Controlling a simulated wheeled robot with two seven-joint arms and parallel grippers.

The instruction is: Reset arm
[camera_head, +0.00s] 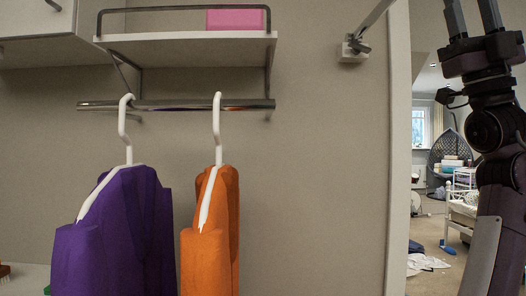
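My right arm stands upright at the right edge. Its gripper (472,12) points up at the top right corner; its two fingers are apart with nothing seen between them, and the tips are cut off by the frame. It is well to the right of the hanging clothes. My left arm and gripper are not in view.
A purple garment (135,235) and an orange garment (222,235) hang on white hangers from a metal rail (175,105). Above is a shelf (180,42) with a pink box (236,20). A wall edge (397,150) stands beside my arm; a cluttered room lies beyond.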

